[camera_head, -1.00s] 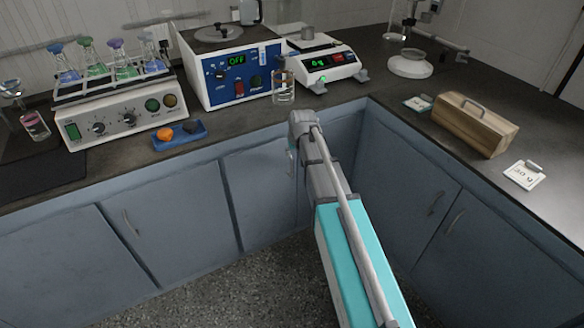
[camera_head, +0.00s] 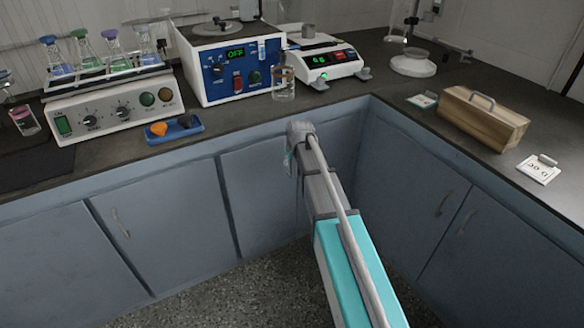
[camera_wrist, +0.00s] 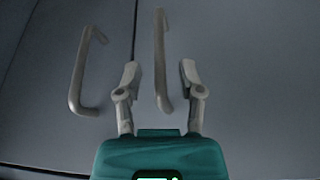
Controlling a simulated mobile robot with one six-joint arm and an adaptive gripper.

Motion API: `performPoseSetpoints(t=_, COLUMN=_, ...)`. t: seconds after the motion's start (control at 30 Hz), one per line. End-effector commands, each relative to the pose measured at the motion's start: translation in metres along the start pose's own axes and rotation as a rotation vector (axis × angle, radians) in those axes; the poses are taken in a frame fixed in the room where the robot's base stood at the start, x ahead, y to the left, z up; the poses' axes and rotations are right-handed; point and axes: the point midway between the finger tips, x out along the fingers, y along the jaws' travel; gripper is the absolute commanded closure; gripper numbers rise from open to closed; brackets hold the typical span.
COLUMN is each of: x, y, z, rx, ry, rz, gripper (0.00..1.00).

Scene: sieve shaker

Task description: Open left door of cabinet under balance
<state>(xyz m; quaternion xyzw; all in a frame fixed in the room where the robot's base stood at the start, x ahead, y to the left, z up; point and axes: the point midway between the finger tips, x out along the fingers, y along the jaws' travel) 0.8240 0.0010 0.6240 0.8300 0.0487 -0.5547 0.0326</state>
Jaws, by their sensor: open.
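The balance (camera_head: 325,60) stands on the corner of the counter, with blue-grey cabinet doors (camera_head: 262,195) below. My arm hides part of these doors. In the wrist view, two grey bar handles sit on either side of a dark vertical door seam. The right handle (camera_wrist: 160,50) lies in the gap between my open fingers (camera_wrist: 160,74). The left handle (camera_wrist: 79,75) is outside them, to the left. Both doors look shut. I cannot tell whether a finger touches the handle. In the head view my gripper (camera_head: 290,163) is mostly hidden at the door front.
A glass beaker (camera_head: 284,84) stands near the counter edge (camera_head: 225,139) above my gripper. A wooden box (camera_head: 482,120) and a blue tray (camera_head: 174,134) stand on the counter. Other cabinet doors (camera_head: 435,205) flank my arm. Some speckled floor (camera_head: 215,292) is free.

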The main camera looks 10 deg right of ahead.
Motion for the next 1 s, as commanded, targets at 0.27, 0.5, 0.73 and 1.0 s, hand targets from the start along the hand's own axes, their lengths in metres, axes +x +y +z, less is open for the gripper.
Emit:
performPoseSetpoints(t=0.27, x=0.0144, y=0.0002, z=0.0002, rx=0.000, ry=0.000, rz=0.000, gripper=0.50)
performPoseSetpoints(t=0.5, x=0.0150, y=0.0002, z=0.0000, rx=0.000, ry=0.000, rz=0.000, gripper=0.50)
performPoseSetpoints(t=0.73, x=0.0149, y=0.0003, z=0.0000, rx=0.001, ry=0.000, rz=0.000, gripper=0.63)
performPoseSetpoints(t=1.0, x=0.0149, y=0.0004, z=0.0000, rx=0.001, ry=0.000, rz=0.000, gripper=1.00)
